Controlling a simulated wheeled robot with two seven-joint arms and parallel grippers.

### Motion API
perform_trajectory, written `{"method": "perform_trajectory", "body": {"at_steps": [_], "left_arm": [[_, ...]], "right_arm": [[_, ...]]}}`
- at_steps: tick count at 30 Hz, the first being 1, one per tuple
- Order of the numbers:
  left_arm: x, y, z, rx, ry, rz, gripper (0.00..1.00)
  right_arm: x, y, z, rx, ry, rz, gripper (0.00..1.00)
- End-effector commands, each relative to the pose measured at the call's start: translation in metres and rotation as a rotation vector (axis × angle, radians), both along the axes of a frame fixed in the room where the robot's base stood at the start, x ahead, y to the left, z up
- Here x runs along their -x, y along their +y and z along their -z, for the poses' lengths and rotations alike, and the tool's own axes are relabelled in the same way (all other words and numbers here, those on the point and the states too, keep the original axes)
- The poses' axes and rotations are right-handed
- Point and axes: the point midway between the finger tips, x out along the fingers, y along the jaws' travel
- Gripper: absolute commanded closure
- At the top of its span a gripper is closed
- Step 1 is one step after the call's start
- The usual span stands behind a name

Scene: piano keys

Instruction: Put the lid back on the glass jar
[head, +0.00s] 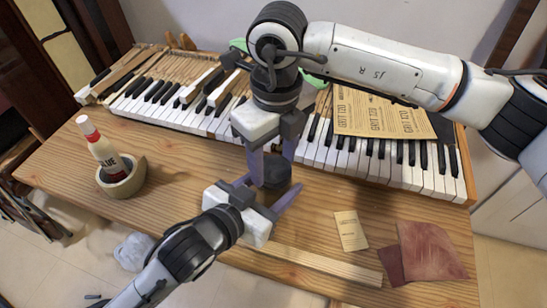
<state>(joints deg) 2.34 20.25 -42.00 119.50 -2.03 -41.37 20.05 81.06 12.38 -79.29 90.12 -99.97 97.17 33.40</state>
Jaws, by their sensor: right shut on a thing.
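A dark round thing, seemingly the lid (277,169), is between the fingers of my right gripper (271,163), which points down at the middle of the table and is shut on it. The glass jar cannot be made out clearly; any part of it below the lid is hidden or too dark to tell. My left gripper (264,190) comes in from the lower left, low over the table. Its fingers are spread apart, one on each side of the area at and below the dark thing. Whether they touch anything cannot be told.
A piano keyboard (440,170) runs along the back of the wooden table (190,185), with sandpaper sheets (385,118) on it. A glue bottle (103,148) and tape roll (125,185) stand at left. A small card (350,230), reddish sandpaper (432,250) and wooden strip (310,262) lie in front.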

Motion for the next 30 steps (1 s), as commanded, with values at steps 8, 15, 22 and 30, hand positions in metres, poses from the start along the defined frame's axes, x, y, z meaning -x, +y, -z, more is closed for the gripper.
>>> {"method": "perform_trajectory", "body": {"at_steps": [8, 15, 22, 30], "left_arm": [[-0.0001, 0.0002, 0.0001, 0.000, 0.000, 0.000, 1.00], [-0.0001, 0.0002, 0.0002, -0.001, 0.001, -0.001, 1.00], [-0.0001, 0.0002, 0.0002, -0.001, 0.001, -0.001, 1.00], [-0.0001, 0.0003, 0.0003, -0.001, 0.001, -0.001, 1.00]], "right_arm": [[-0.0002, 0.0003, -0.0004, 0.000, -0.002, 0.618, 0.69], [-0.0001, -0.0002, 0.0001, 0.002, 0.000, 1.162, 0.69], [0.0001, -0.0001, 0.0003, 0.001, 0.000, 1.687, 0.69], [-0.0001, -0.0003, 0.0004, 0.001, 0.001, 2.217, 0.69]]}}
